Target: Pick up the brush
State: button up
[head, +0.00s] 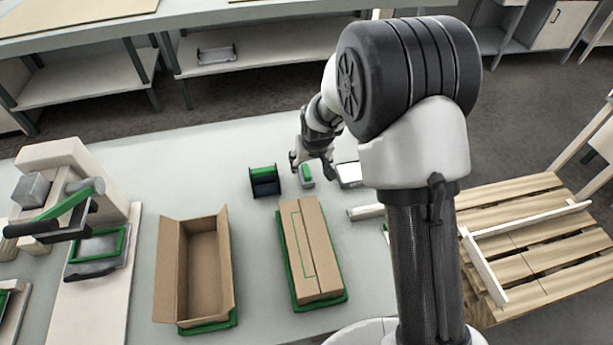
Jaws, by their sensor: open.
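My gripper (311,168) is in the head view, low over the far side of the pale worktable. Its dark fingers are spread apart. A small green and light-grey object (307,176) lies below and between the fingers; it may be the brush, but it is too small to be sure. I cannot tell whether the fingers touch it. Just left of it stands a black item with a green top (264,181), apart from the gripper.
A white object (348,174) lies close right of the gripper, partly hidden by my arm. Nearer are a closed carton (318,246) and an open, empty box (203,268). A lever press (75,200) stands left. The table (190,150) is clear left of the black item.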

aim_at(307, 171)
jog(key=b+x, duration=0.1)
jog(key=x, duration=0.4)
jog(key=b+x, duration=0.1)
jog(key=x, duration=0.4)
jog(key=shift+w, duration=0.25)
jog(key=shift+r, duration=0.1)
jog(key=shift+c, duration=0.4)
jog(key=c, duration=1.1)
